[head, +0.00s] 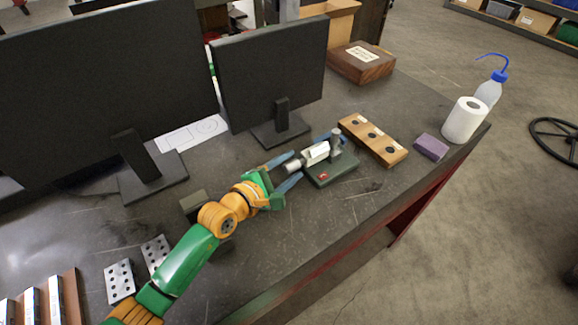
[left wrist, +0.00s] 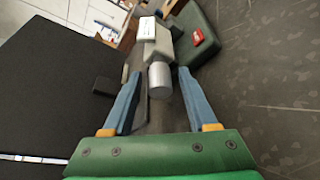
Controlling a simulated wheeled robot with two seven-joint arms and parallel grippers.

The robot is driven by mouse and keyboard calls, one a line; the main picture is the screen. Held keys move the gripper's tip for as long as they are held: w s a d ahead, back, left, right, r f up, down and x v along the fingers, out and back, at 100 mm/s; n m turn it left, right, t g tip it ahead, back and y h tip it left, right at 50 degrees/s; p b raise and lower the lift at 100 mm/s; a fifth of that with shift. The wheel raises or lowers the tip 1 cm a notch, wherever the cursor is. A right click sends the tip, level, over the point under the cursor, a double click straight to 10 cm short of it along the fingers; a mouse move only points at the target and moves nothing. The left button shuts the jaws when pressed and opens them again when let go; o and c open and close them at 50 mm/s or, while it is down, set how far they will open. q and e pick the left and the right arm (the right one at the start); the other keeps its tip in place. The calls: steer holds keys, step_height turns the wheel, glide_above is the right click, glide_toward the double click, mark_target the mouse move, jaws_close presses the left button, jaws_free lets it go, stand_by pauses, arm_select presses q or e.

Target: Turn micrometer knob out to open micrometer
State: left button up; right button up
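The micrometer (head: 316,153) has a white body and is held in a stand with a dark green base (head: 345,164). Its grey cylindrical knob (head: 293,166) points toward my left gripper (head: 292,169). In the left wrist view the knob (left wrist: 160,82) lies between the two blue fingers of the left gripper (left wrist: 160,74), near their tips. The fingers are open, with a visible gap on each side of the knob. The micrometer's white body (left wrist: 147,28) shows beyond the knob. The measuring faces are too small to make out. My right gripper is in neither view.
Two monitors (head: 272,75) stand behind the micrometer. A wooden block with dark round inserts (head: 385,146) lies to its right, then a purple block (head: 431,147), a paper roll (head: 464,120) and a bottle (head: 489,91). The dark tabletop (head: 330,225) in front is clear.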

arm_select(q)
jaws_close()
